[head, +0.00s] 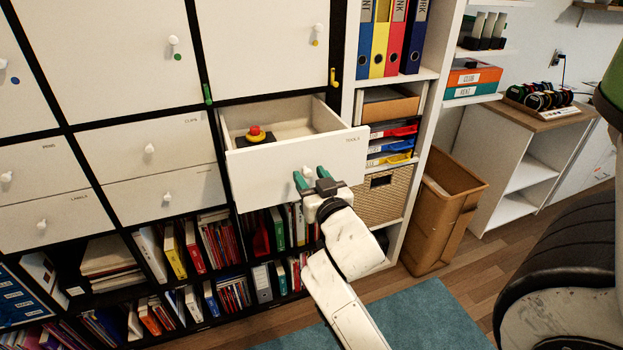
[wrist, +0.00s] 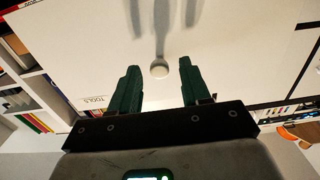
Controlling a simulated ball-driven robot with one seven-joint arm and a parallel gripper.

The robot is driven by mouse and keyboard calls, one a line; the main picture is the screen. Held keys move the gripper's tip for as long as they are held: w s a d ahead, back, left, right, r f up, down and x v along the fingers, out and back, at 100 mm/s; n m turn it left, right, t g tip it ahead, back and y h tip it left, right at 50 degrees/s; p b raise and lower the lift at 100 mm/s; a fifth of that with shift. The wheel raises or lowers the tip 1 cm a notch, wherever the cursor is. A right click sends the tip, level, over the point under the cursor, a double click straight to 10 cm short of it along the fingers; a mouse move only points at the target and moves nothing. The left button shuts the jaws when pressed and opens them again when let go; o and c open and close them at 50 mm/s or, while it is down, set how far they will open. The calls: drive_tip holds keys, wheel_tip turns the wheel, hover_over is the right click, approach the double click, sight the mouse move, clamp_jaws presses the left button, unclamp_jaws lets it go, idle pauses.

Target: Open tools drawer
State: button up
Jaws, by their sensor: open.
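The tools drawer (head: 275,179) is pulled well out of the white cabinet in the head view, with its label at the front's upper right. A red and yellow round object (head: 256,134) on a dark base sits inside it. The drawer's white knob (head: 307,172) is at the middle of its front; it also shows in the wrist view (wrist: 159,70). My gripper (head: 311,177) is open at the drawer front, with its green fingers on either side of the knob. In the wrist view the fingertips (wrist: 157,65) stand apart from the knob, with gaps on both sides.
Closed drawers, one labelled clips (head: 160,148), are to the left. Open shelves with books (head: 215,240) lie below. A brown bin (head: 440,210) stands to the right of the binder shelf. A dark chair (head: 565,270) is at the right. A blue rug (head: 420,318) covers the floor in front.

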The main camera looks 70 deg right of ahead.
drive_tip(key=b+v, duration=0.3)
drive_tip(key=v, duration=0.7)
drive_tip(key=shift+s+a, duration=0.25)
drive_tip(key=shift+s, duration=0.1)
